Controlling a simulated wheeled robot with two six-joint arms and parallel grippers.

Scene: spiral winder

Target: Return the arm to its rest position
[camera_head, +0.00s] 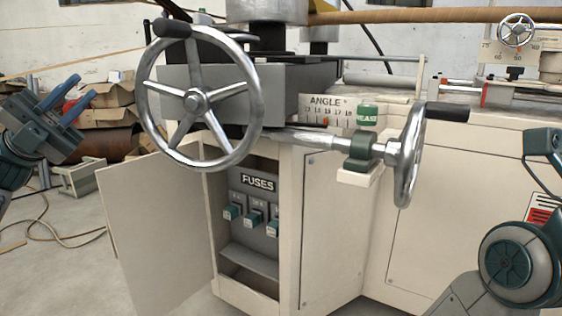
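My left gripper (82,90) is at the left edge of the head view, raised in front of stacked boxes. Its two blue fingers stand apart with a gap between them, and nothing shows in it. It is well clear of the winder machine (450,190). Part of my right arm (515,265) shows at the lower right, beside the machine's front panels. My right gripper is not in view.
A large handwheel (197,99) and a second handwheel (410,155) stick out from the machine. A cabinet door (155,220) hangs open, exposing the fuse compartment (250,215). A cable (45,225) lies on the floor at left. Open floor lies left of the door.

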